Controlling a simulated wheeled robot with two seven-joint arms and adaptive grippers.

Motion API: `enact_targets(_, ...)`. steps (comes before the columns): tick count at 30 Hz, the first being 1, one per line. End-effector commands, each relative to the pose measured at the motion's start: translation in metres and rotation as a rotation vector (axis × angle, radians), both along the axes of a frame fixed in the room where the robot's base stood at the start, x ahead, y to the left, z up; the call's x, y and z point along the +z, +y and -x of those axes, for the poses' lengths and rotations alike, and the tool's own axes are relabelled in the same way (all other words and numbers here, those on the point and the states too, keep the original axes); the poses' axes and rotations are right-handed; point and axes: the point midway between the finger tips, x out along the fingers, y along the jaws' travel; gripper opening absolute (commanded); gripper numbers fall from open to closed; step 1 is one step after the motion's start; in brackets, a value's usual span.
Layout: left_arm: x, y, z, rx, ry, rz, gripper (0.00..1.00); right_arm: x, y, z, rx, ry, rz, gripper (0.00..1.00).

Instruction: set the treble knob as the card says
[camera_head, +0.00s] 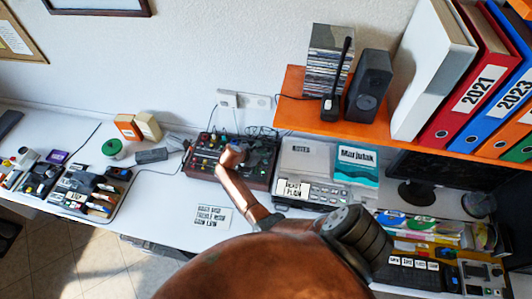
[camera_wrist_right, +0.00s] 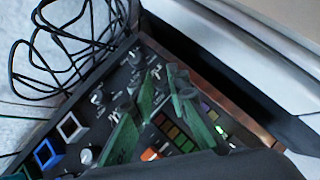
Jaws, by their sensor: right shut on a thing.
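The audio mixer (camera_head: 201,164) is a dark box with wooden sides, on the white desk below the shelf. Its panel (camera_wrist_right: 125,75) fills the middle of the right wrist view, with several small knobs, coloured buttons and square sockets. My right gripper (camera_head: 236,154) is over the mixer. In the right wrist view its two greenish fingers (camera_wrist_right: 160,98) reach down to the panel, shut on a small grey knob. The fingers hide much of that knob, and I cannot read its label or pointer. A white card (camera_head: 212,216) with printed lines lies in front of the mixer, its words too small to read surely.
Black cables (camera_wrist_right: 62,45) loop behind the mixer. An orange shelf (camera_head: 420,138) with binders, discs and a speaker overhangs the right side. Bare desk shows left of the card.

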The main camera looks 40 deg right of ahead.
Motion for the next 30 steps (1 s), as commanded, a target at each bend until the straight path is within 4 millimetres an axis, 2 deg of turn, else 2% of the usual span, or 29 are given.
enact_targets(1, 0.0142, -0.0001, -0.0012, 0.000, -0.002, 0.000, 0.40, 0.0073, 0.0032, -0.0039, -0.010, -0.003, -0.003, 0.00)
enact_targets(4, 0.0222, -0.0001, -0.0017, 0.000, -0.003, 0.000, 0.40, 0.0061, 0.0016, -0.0034, -0.062, -0.003, 0.001, 0.00)
enact_targets(10, 0.0127, -0.0002, -0.0009, 0.000, -0.002, 0.000, 0.40, 0.0000, 0.0002, -0.0023, -0.173, -0.005, 0.003, 0.00)
enact_targets(20, 0.0130, -0.0001, -0.0003, 0.000, -0.001, 0.000, 0.40, 0.0006, 0.0000, -0.0005, -0.190, -0.003, 0.003, 0.00)
enact_targets(21, 0.0130, -0.0001, -0.0002, 0.000, -0.001, 0.000, 0.40, 0.0006, 0.0000, -0.0005, -0.190, -0.003, 0.003, 0.16)
enact_targets(24, 0.0130, -0.0001, 0.0001, 0.000, 0.000, 0.000, 0.40, 0.0008, -0.0003, -0.0003, -0.190, -0.003, 0.003, 0.22)
enact_targets(30, 0.0129, 0.0003, 0.0014, 0.001, 0.001, 0.000, 0.40, 0.0010, -0.0010, 0.0001, -0.190, -0.002, 0.004, 0.22)
